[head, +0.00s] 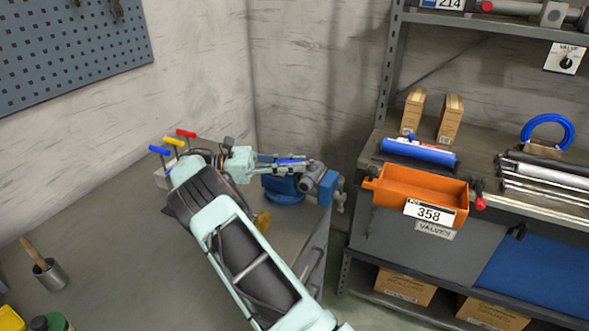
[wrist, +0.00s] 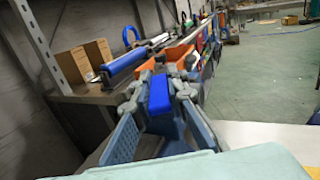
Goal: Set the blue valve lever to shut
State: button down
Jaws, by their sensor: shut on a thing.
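The blue valve lever (wrist: 159,95) lies between the two fingers of my gripper (wrist: 158,92) in the wrist view. In the head view only a strip of the lever (head: 290,161) shows between the fingers of my gripper (head: 291,165), which is shut on it. A grey valve body (head: 313,177) is at the fingertips, above the blue vise (head: 283,189) at the bench corner. My fingers hide much of the lever and its joint with the valve. I cannot tell the lever's exact angle to the pipe.
Small blue, yellow and red handles (head: 172,142) stand on the bench behind my arm. An orange bin (head: 420,189) marked 358 is on the shelf to the right. A cup with a brush (head: 47,271) stands at left.

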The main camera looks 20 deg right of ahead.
aim_at(295, 161)
jog(key=shift+w+d+r+m+g, duration=0.1)
jog(key=shift+w+r+m+g, duration=0.05)
jog(key=shift+m+g, duration=0.15)
dwell(0.4)
jog(key=c, duration=1.9)
grip_release()
notch_tip(295, 161, up, 10)
jog(key=shift+f, duration=0.1)
jog(key=shift+c, duration=0.2)
